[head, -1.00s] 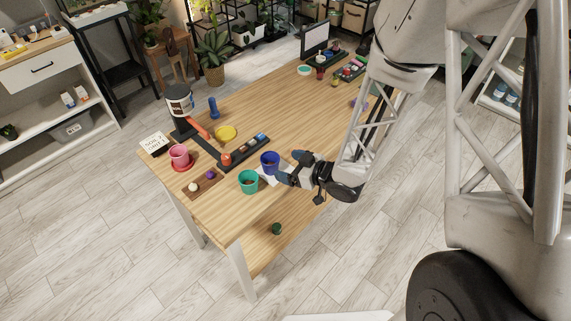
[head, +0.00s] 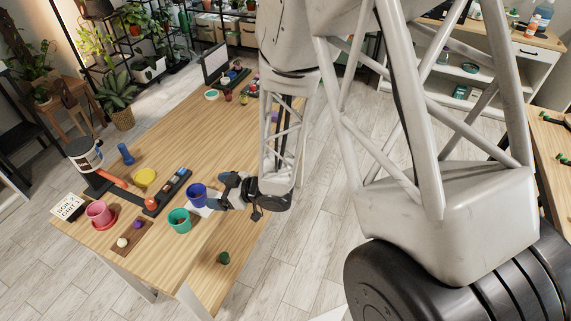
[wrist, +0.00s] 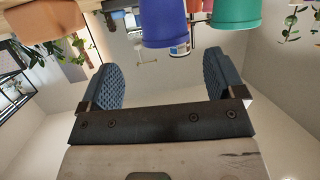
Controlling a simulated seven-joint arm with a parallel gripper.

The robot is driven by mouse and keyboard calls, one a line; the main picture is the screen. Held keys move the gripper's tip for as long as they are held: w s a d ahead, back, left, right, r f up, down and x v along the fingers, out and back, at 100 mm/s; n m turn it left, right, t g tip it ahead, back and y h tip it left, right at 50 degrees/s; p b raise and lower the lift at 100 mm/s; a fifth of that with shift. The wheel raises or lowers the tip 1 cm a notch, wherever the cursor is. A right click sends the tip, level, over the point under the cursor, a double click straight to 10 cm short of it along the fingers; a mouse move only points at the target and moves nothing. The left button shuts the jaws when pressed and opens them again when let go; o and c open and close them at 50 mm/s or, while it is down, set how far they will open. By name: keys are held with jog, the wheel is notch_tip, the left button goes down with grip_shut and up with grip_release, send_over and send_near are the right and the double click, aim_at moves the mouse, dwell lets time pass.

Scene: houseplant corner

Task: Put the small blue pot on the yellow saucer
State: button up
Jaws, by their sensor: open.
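The small blue pot (head: 197,195) stands upright on the wooden table, with a white patch under or beside it. The yellow saucer (head: 145,177) lies on the table to its left, beyond a dark strip. My gripper (head: 222,192) is open and empty just right of the blue pot, fingers pointing towards it. In the wrist view, which looks upside down, the blue pot (wrist: 164,22) is beyond the spread fingers of my gripper (wrist: 168,72), not between them. I cannot tell the exact gap.
A teal pot (head: 180,220) stands close to the blue pot. A dark rack (head: 167,193) with small pots lies between the blue pot and the saucer. A pink pot (head: 98,213) on a red saucer, a lidded canister (head: 84,153) and a blue bottle (head: 126,154) stand further left.

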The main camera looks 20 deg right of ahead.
jog(key=d+r+m+t+h, duration=0.1)
jog(key=d+r+m+h, duration=0.5)
jog(key=d+r+h, duration=0.65)
jog(key=s+d+r+m+g, duration=0.1)
jog(key=s+r+m+g, duration=0.1)
jog(key=s+r, duration=0.5)
jog(key=s+d+r+m+g, duration=0.1)
jog(key=s+r+m+g, duration=0.2)
jog(key=s+r, duration=0.5)
jog(key=s+g, duration=0.1)
jog(key=s, duration=0.6)
jog(key=shift+s+r+g+y, duration=0.25)
jog(key=shift+s+g+y, duration=0.05)
jog(key=shift+s+y, duration=0.1)
jog(key=shift+o, duration=0.4)
